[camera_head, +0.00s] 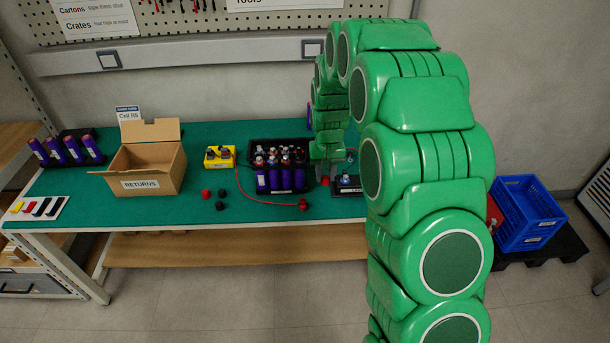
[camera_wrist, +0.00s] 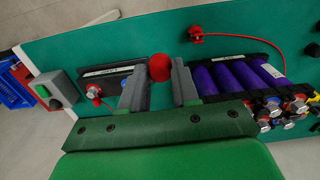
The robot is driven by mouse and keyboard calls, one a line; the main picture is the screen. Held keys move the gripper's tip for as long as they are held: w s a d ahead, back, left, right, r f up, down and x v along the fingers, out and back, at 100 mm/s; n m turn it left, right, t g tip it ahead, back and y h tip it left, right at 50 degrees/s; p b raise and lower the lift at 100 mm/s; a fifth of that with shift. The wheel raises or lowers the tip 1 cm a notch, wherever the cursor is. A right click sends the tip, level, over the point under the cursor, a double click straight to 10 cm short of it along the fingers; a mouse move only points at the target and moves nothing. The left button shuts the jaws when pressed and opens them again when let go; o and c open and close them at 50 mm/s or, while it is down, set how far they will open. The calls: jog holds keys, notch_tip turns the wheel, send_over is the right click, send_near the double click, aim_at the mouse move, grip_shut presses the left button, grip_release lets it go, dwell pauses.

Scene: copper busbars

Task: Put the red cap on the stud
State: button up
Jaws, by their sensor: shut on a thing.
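My gripper (camera_wrist: 160,76) is shut on a round red cap (camera_wrist: 160,67), held between its fingertips. In the head view my gripper (camera_head: 327,168) is low over the bench, between the cell pack and a small black block, with the red cap (camera_head: 325,181) just showing below it. The black block (camera_wrist: 112,73) has a white label and a metal stud (camera_wrist: 92,90) with a reddish base, to the left of the fingers in the wrist view. The pack of purple cells (camera_head: 281,181) has several metal-topped studs. The cap is apart from the block's stud. Which stud is meant cannot be told.
Loose red (camera_head: 205,194) and black (camera_head: 220,206) caps lie near a yellow block (camera_head: 219,157). A red lead (camera_head: 262,201) ends in a red piece (camera_head: 303,204) at the front. A cardboard box (camera_head: 147,168) stands left. A grey box with a green button (camera_wrist: 52,88) sits beyond the block.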

jog(key=d+r, duration=0.1)
jog(key=d, duration=0.3)
jog(key=w+a+r, duration=0.2)
jog(key=w+a, duration=0.1)
jog(key=w, duration=0.1)
jog(key=w+a+r, duration=0.3)
jog(key=w+a, duration=0.1)
jog(key=w+a+r, duration=0.3)
jog(key=w+a, duration=0.1)
jog(key=w, duration=0.1)
jog(key=shift+w+a, duration=0.1)
jog(key=shift+f, duration=2)
jog(key=shift+r, duration=0.1)
jog(key=shift+f, duration=1.7)
